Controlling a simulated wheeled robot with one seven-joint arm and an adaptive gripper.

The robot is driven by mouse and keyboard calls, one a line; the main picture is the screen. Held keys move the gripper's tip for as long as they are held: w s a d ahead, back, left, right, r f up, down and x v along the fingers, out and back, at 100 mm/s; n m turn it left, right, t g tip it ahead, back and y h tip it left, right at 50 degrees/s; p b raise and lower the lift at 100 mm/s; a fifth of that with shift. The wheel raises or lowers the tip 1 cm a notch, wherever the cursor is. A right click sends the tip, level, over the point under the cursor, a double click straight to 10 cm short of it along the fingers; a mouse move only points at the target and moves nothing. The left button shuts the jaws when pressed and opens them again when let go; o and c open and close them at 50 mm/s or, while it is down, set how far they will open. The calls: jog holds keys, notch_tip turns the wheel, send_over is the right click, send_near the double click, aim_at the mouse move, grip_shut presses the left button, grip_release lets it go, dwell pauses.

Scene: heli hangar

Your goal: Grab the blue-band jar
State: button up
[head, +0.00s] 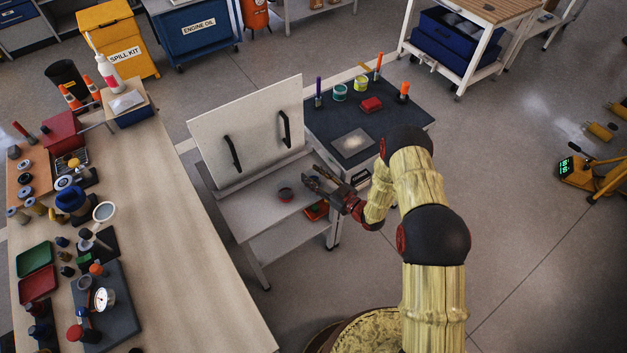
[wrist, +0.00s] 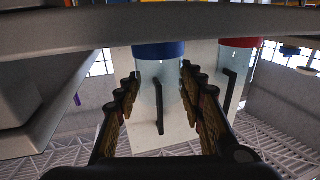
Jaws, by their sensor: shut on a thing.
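The blue-band jar (wrist: 160,80) is clear with a blue band and sits between my fingers in the wrist view, which looks upside down. My gripper (wrist: 158,100) is shut on it, with a finger along each side. In the head view my gripper (head: 318,182) is low over the grey stand (head: 245,205), pointing left. The blue-band jar cannot be made out there.
An upright panel (head: 250,125) with two black handles rises behind. A dark-topped table (head: 365,115) and a crowded wooden bench (head: 165,230) flank the stand.

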jog(key=c, duration=0.4)
jog(key=shift+r, duration=0.1)
